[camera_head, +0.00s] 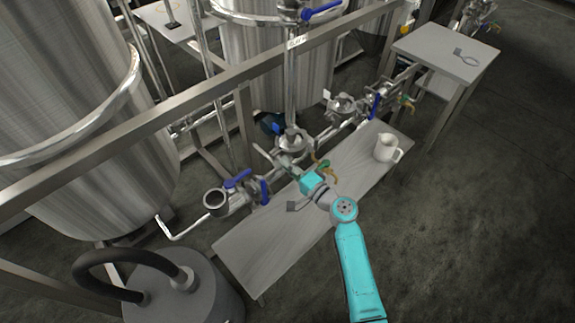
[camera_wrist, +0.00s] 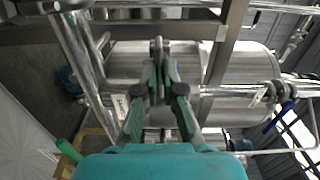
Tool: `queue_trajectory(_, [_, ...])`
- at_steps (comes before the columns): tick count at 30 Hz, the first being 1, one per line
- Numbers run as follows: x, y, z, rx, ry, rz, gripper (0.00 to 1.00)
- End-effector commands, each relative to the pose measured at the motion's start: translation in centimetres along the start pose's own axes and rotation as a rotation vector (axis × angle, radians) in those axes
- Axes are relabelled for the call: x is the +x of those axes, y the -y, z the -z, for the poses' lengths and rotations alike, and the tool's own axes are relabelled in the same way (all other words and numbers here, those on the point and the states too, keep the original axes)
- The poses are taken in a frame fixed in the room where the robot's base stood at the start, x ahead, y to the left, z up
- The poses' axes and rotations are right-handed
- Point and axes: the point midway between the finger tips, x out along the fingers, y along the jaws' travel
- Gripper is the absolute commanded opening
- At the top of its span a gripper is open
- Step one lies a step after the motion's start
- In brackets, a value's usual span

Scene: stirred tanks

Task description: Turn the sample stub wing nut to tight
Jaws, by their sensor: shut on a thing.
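My gripper (camera_wrist: 159,82) is shut, its two green and grey fingers closed on a small grey metal piece (camera_wrist: 157,47) at their tips. This piece looks like the wing nut, but its wings and how tight it is cannot be made out. In the head view my gripper (camera_head: 284,168) reaches up and left over the bench to the pipework, beside a clamped round fitting (camera_head: 292,142). The fingers and their small size there hide the nut and most of the sample stub.
A grey bench (camera_head: 262,242) runs below the pipes, with a white jug (camera_head: 386,148) at its right end. Blue valve handles (camera_head: 238,179) stick out from the pipes. Large steel tanks (camera_head: 60,110) and a frame rail (camera_head: 150,111) stand behind.

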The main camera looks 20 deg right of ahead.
Motion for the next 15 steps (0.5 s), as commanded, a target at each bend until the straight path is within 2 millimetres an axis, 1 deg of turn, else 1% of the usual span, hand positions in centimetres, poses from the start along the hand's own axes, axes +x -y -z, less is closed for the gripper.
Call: queue_trajectory(15, [-0.03,-0.08,0.02,0.467,-0.001,-0.001,0.0])
